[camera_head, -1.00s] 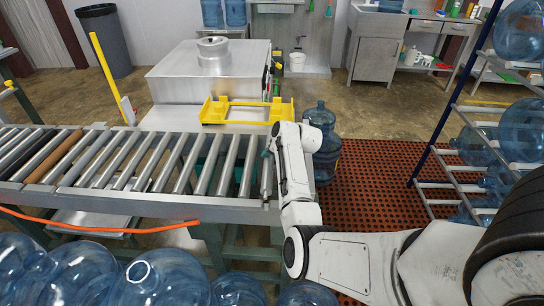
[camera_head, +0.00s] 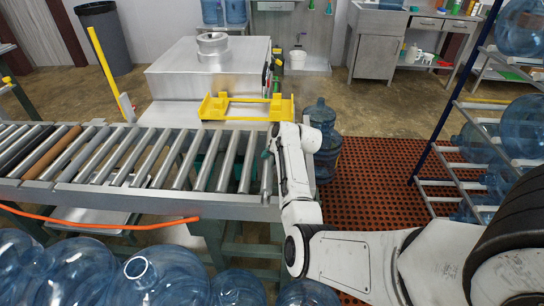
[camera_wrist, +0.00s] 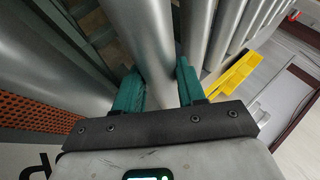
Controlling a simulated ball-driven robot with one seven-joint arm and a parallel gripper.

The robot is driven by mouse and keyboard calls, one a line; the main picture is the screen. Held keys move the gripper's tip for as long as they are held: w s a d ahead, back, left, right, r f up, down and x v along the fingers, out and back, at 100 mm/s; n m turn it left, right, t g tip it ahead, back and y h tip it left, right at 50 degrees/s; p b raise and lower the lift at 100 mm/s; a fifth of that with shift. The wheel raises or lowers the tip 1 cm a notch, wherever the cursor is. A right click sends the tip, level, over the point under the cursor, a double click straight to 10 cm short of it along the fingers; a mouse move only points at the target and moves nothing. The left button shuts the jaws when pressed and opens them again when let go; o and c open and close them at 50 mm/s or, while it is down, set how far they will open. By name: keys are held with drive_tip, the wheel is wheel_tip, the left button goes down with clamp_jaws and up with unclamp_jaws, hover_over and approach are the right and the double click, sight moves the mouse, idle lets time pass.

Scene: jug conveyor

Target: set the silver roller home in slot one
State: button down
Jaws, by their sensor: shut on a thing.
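The silver roller (camera_head: 267,180) is at the right end of the conveyor (camera_head: 150,200), roughly in line with the other rollers. In the wrist view the roller (camera_wrist: 148,40) runs between the two green fingers of my gripper (camera_wrist: 162,88). My gripper is shut on it, one finger on each side. In the head view my gripper (camera_head: 268,157) is mostly hidden behind my white arm, at the conveyor's right end. The slots at the roller's ends are hidden or too small, so I cannot tell whether it is seated.
A brown roller (camera_head: 50,148) sits among the silver ones at the left. A yellow cradle (camera_head: 245,108) stands behind the conveyor. A blue jug (camera_head: 323,145) stands just right of my gripper. Several jugs (camera_head: 165,280) fill the foreground, and a jug rack (camera_head: 440,140) stands right.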

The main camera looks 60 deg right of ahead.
drive_tip(key=shift+f+b, duration=0.7)
drive_tip(key=shift+f, duration=0.3)
drive_tip(key=c, duration=0.7)
unclamp_jaws()
drive_tip(key=shift+o, duration=0.6)
drive_tip(key=shift+f, duration=0.1)
drive_tip(key=v, duration=1.1)
drive_tip(key=shift+w+p, duration=0.15)
drive_tip(key=shift+p, duration=0.2)
drive_tip(key=shift+a, duration=0.1)
